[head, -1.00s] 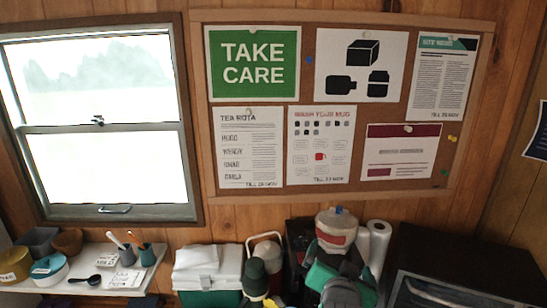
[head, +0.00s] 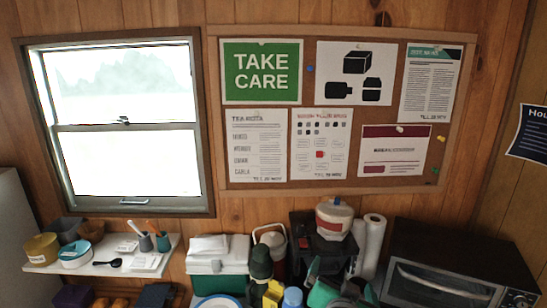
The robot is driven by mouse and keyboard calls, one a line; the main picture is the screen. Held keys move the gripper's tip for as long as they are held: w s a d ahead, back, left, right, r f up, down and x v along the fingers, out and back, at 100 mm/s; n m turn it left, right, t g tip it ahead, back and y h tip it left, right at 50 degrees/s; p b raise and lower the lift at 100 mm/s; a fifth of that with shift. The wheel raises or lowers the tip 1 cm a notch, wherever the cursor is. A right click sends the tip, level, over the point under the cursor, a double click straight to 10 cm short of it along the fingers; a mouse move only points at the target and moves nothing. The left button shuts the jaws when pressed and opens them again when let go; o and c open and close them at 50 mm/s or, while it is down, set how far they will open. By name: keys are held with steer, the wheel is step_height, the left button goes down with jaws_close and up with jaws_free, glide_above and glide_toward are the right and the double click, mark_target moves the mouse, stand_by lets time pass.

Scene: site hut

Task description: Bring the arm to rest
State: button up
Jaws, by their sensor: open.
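I cannot make out my gripper or its fingertips in the head view. A teal and dark grey shape stands at the bottom edge, right of centre, in front of the white pot (head: 335,212). It may be part of my arm, but I cannot tell for certain. Its lower part is cut off by the frame.
A white shelf (head: 42,268) with pots and a black spoon is under the window at left. A cool box (head: 205,268), a dark green bottle (head: 261,262), paper rolls (head: 372,240) and an oven (head: 455,270) line the wall. A noticeboard (head: 213,120) hangs above.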

steer(key=s+a+f+n+y, duration=0.1)
steer(key=s+a+f, duration=0.2)
steer(key=s+f, duration=0.35)
steer(key=s+a+f+n+t, duration=0.1)
steer(key=s+a+f, duration=0.25)
steer(key=f, duration=0.65)
steer(key=s+a+f+n+y, duration=0.1)
steer(key=s+a+f+n, duration=0.1)
steer(key=s+a+f, duration=0.45)
steer(key=s+a+f+n+y, duration=0.1)
steer(key=s, duration=1.1)
steer(key=s+a+f+n+t, duration=0.1)
steer(key=s+a+n, duration=0.1)
steer(key=s, duration=1)
steer(key=shift+a+y, duration=0.2)
steer(key=shift+y, duration=0.2)
steer(key=shift+s+f, duration=0.1)
